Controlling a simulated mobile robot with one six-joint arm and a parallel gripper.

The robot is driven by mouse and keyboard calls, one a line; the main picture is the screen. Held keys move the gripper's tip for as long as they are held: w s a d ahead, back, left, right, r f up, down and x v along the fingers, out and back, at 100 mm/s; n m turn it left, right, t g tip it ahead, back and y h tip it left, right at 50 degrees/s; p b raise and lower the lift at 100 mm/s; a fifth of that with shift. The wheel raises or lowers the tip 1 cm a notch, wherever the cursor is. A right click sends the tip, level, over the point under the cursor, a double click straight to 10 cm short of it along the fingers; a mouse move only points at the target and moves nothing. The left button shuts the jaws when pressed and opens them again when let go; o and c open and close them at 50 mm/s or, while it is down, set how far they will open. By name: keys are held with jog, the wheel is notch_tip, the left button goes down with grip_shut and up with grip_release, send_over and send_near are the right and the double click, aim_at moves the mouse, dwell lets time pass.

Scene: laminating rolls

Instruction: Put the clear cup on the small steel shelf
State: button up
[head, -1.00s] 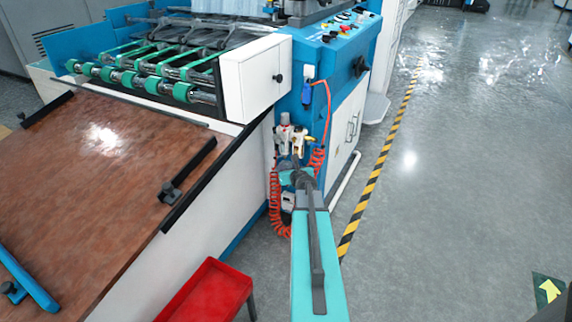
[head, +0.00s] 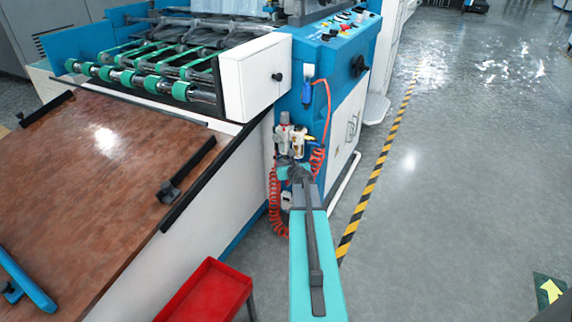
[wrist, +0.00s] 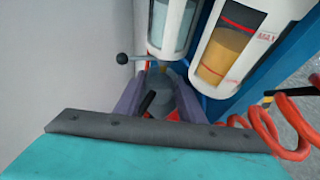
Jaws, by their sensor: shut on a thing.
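My gripper (wrist: 160,84) is in the lower middle of the wrist view, its two purple-grey fingers closed on a pale grey, see-through rounded thing (wrist: 172,76), which looks like the clear cup. The fingers cover much of it. It sits just below two white-shelled bowls of the air unit; I cannot tell whether it touches them. In the head view my gripper is small and partly hidden by my arm, in front of the air unit (head: 290,137). I cannot make out a small steel shelf in either view.
The left bowl (wrist: 174,25) has a clear window and the right bowl (wrist: 226,52) holds amber liquid. Red coiled hose (head: 274,205) hangs close beside my arm. A red tray (head: 205,292) stands below the brown feed table (head: 90,170). Open floor (head: 460,200) lies right.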

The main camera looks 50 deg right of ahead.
jog(key=o, duration=0.7)
jog(key=shift+o, duration=0.2)
jog(key=shift+r, duration=0.1)
jog(key=p+v, duration=0.2)
jog(key=v, duration=1)
dwell(0.7)
